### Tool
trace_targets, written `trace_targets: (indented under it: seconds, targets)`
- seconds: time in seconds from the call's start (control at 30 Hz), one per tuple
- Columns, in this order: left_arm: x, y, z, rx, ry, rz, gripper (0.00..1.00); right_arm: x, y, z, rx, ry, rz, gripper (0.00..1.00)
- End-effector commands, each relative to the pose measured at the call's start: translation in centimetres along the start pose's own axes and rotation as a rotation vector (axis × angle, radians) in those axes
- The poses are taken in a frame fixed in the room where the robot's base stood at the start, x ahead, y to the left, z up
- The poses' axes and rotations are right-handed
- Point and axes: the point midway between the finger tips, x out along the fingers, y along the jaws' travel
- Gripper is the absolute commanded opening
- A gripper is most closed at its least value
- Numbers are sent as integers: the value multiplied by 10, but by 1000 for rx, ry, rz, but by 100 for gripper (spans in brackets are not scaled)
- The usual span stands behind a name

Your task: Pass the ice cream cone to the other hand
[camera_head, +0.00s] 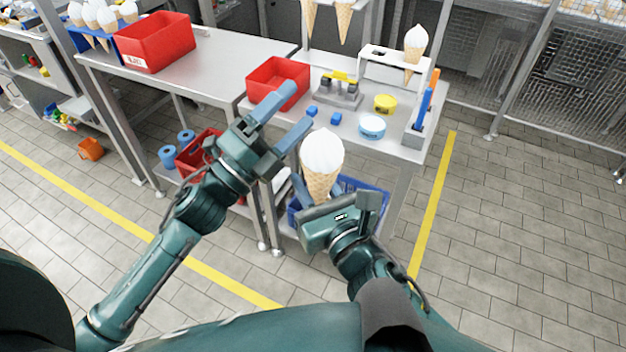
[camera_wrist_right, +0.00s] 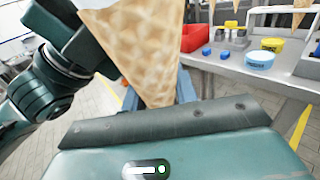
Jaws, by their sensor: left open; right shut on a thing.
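The ice cream cone (camera_head: 321,160) is upright with a white top and a tan waffle cone. My right gripper (camera_head: 328,197) is shut on its lower part. In the right wrist view the waffle cone (camera_wrist_right: 150,50) fills the upper middle, its tip hidden behind the gripper's edge. My left gripper (camera_head: 283,120) is open and empty, just left of the cone's white top in the head view. Its fingers point up and right, and I see no contact with the cone. A dark part of the left arm (camera_wrist_right: 60,75) shows beside the cone in the wrist view.
Open tiled floor lies right of the yellow line (camera_head: 435,200).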

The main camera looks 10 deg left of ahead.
Motion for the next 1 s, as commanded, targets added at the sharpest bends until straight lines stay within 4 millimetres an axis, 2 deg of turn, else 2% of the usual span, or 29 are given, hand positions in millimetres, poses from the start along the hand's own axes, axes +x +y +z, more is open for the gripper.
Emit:
trace_targets:
  seconds: [0.03, 0.2, 0.27, 0.4, 0.5, 0.6, 0.73, 0.83, 1.0]
  targets:
    - [-18, 26, 2, -158, -82, 72, 80, 0, 0, 0, 0, -1, 0, 16]
    - [-78, 96, -1, -620, -346, 256, 80, 0, 0, 0, 0, -1, 0, 16]
    - [-101, 118, -8, -767, -440, 312, 80, 0, 0, 0, 0, -1, 0, 16]
    - [-157, 161, -36, -1084, -659, 425, 80, 0, 0, 0, 0, -1, 0, 16]
    - [-193, 182, -59, -1270, -803, 489, 80, 0, 0, 0, 0, -1, 0, 16]
    - [-222, 195, -80, -1413, -922, 533, 80, 0, 0, 0, 0, -1, 0, 16]
    - [-245, 204, -100, -1531, -1027, 568, 80, 0, 0, 0, 0, -1, 0, 16]
    - [-254, 206, -108, -1574, -1067, 580, 80, 0, 0, 0, 0, -1, 0, 16]
    - [-257, 208, -111, -1590, -1082, 585, 80, 0, 0, 0, 0, -1, 0, 16]
